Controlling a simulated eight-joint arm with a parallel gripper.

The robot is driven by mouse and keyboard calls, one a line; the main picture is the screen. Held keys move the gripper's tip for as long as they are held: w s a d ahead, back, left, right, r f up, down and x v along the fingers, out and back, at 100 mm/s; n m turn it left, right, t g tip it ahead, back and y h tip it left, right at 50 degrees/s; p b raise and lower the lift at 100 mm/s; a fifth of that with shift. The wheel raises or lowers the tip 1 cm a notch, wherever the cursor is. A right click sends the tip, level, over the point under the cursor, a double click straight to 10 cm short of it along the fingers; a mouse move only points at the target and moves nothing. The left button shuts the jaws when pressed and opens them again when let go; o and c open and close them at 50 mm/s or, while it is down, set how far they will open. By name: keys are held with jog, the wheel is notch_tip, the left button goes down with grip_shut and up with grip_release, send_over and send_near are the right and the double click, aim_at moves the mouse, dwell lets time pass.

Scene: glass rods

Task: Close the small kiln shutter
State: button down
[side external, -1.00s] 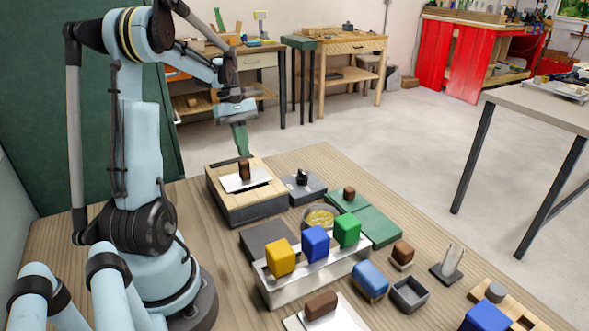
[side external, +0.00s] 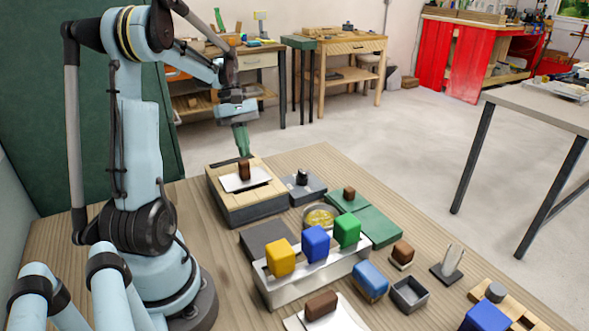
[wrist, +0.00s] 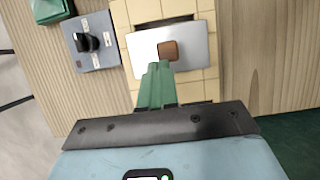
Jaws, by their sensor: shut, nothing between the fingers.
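The small kiln (side external: 250,208) is a low box with a tan brick top, at the back of the table. Its shutter (side external: 237,184) is a flat metal plate with an upright brown knob (side external: 244,169). In the wrist view the shutter (wrist: 200,50) lies across the bricks, with a dark slot (wrist: 150,25) showing past its far edge. The brown knob (wrist: 168,50) stands just beyond my fingertips. My green gripper (side external: 243,154) is shut and empty, behind the knob in the side view. In the wrist view my gripper (wrist: 158,67) points at the knob; contact is unclear.
A grey box with a black dial (wrist: 87,42) sits beside the kiln. A glass dish (side external: 320,217), green pads (side external: 378,226) and a metal rack (side external: 315,282) with yellow, blue and green blocks stand nearer the camera. Bare wood lies right of the kiln in the wrist view.

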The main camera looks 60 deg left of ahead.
aim_at(248, 162)
jog(key=a+r, duration=0.9)
jog(key=x, duration=0.9)
jog(key=shift+s+d+f, duration=0.2)
jog(key=shift+s+f, duration=0.05)
jog(key=shift+s, duration=0.05)
jog(key=shift+d+f, duration=0.15)
jog(key=shift+d, duration=1.9)
jog(key=shift+d, duration=0.1)
jog(key=shift+d, duration=1.95)
jog(key=shift+a, duration=0.1)
